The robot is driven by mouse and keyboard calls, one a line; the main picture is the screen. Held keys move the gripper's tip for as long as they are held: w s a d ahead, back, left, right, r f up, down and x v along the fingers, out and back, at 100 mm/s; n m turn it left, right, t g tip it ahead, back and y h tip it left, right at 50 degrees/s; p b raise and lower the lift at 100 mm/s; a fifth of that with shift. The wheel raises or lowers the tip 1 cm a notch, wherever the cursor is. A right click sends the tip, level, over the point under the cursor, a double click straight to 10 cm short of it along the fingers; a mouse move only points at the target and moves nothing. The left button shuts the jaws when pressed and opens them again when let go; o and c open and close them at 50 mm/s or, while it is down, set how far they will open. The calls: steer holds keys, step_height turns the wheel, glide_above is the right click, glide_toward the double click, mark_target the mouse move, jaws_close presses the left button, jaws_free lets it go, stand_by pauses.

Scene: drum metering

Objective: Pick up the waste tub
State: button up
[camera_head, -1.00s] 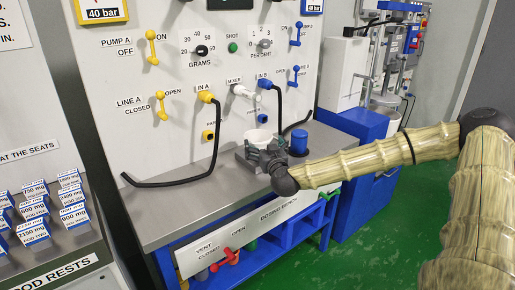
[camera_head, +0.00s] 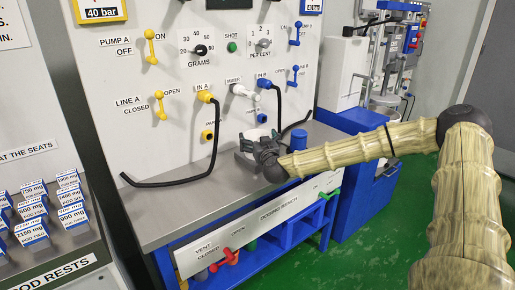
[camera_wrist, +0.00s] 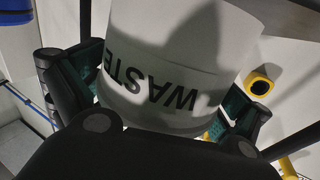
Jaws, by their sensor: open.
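The white waste tub (camera_wrist: 180,60) fills the upper middle of the wrist view, its "WASTE" lettering upside down. In the head view only part of the tub (camera_head: 258,135) shows, on the steel bench top below the mixer spout, behind my gripper. My gripper (camera_head: 264,150) is open, with its fingers on either side of the tub. In the wrist view the dark fingers with green pads (camera_wrist: 165,95) flank the tub. I cannot tell whether the pads touch it. The tub's far side is hidden.
The bench top (camera_head: 185,205) is clear at left except for a black hose (camera_head: 170,182). A blue container (camera_head: 299,138) stands right of the tub, close to my arm. The panel with valves and hoses (camera_head: 205,95) rises behind. Vent levers (camera_head: 228,257) sit on the front rail.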

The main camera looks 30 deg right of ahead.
steer(key=c, duration=0.8)
steer(key=shift+r, duration=0.1)
steer(key=shift+r, duration=1.55)
steer(key=shift+s+a+r+p, duration=0.1)
steer(key=shift+s+r+p, duration=0.35)
steer(key=shift+s, duration=2.2)
steer(key=shift+s+a+r+p, duration=0.15)
steer(key=shift+s+p, duration=0.55)
steer(key=shift+s, duration=2)
steer(key=shift+s+r+p, duration=0.3)
steer(key=shift+s+p, duration=0.25)
steer(key=shift+s, duration=2.1)
steer(key=shift+a+f, duration=0.1)
